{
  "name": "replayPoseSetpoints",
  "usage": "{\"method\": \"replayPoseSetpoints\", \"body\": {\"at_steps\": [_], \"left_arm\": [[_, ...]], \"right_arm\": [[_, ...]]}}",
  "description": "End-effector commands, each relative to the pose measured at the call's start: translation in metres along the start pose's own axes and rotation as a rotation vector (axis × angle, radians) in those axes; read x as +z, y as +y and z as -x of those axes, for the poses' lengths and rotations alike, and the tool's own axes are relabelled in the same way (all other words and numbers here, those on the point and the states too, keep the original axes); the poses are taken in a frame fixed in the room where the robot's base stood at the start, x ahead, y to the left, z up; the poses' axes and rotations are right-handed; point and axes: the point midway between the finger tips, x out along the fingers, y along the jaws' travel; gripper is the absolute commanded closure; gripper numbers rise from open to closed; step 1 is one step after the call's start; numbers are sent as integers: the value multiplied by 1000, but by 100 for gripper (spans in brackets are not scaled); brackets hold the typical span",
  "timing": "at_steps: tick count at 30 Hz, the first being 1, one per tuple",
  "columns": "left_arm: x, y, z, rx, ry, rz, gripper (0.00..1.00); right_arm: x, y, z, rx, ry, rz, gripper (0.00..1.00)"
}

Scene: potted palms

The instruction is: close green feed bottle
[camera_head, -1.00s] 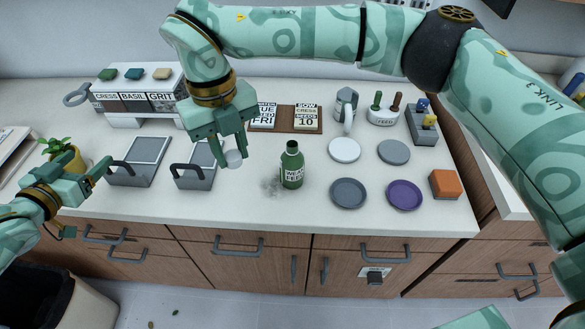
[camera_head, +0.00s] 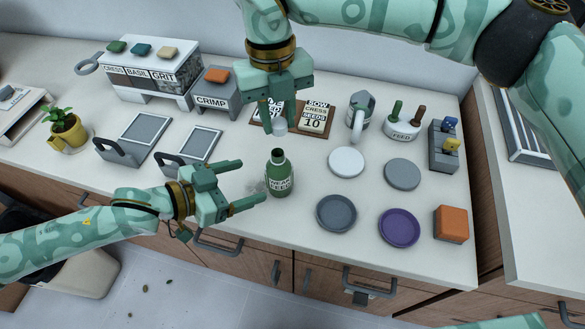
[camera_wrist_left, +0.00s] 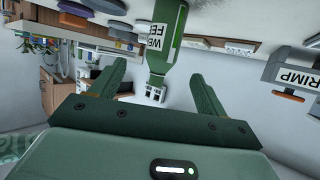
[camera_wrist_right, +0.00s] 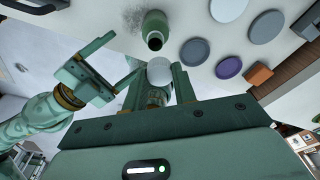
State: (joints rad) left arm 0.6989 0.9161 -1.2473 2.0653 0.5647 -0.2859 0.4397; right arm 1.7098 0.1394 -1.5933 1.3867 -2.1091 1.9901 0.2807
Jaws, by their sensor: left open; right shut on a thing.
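The green feed bottle (camera_head: 279,176) stands upright on the counter with its neck open. It also shows in the left wrist view (camera_wrist_left: 174,45), between and beyond the fingers, and in the right wrist view (camera_wrist_right: 154,27). My right gripper (camera_head: 281,122) is shut on a pale round cap (camera_head: 280,129) and holds it just above and behind the bottle's mouth, apart from it. The cap shows between the fingers in the right wrist view (camera_wrist_right: 160,71). My left gripper (camera_head: 252,184) is open and empty, left of the bottle, its fingers pointing towards it.
A grey smudge lies on the counter left of the bottle. To the right are a white disc (camera_head: 346,162), grey discs (camera_head: 402,174), a purple dish (camera_head: 399,227) and an orange block (camera_head: 451,223). A crimp box (camera_head: 217,95) and a card board (camera_head: 315,119) stand behind.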

Motion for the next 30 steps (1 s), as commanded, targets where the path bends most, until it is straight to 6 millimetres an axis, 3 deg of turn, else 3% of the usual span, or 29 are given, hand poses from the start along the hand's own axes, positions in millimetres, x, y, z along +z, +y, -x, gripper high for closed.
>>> {"method": "replayPoseSetpoints", "body": {"at_steps": [10, 24, 30], "left_arm": [[0, -1, -12, -1, 2, 1, 25], [-1, 0, -96, -1, 2, 0, 25], [0, -1, -116, -3, 1, 0, 25]], "right_arm": [[0, 0, 0, 0, 0, 0, 94], [0, 0, 0, 0, 0, 0, 94], [0, 0, 0, 0, 0, 0, 94]]}}
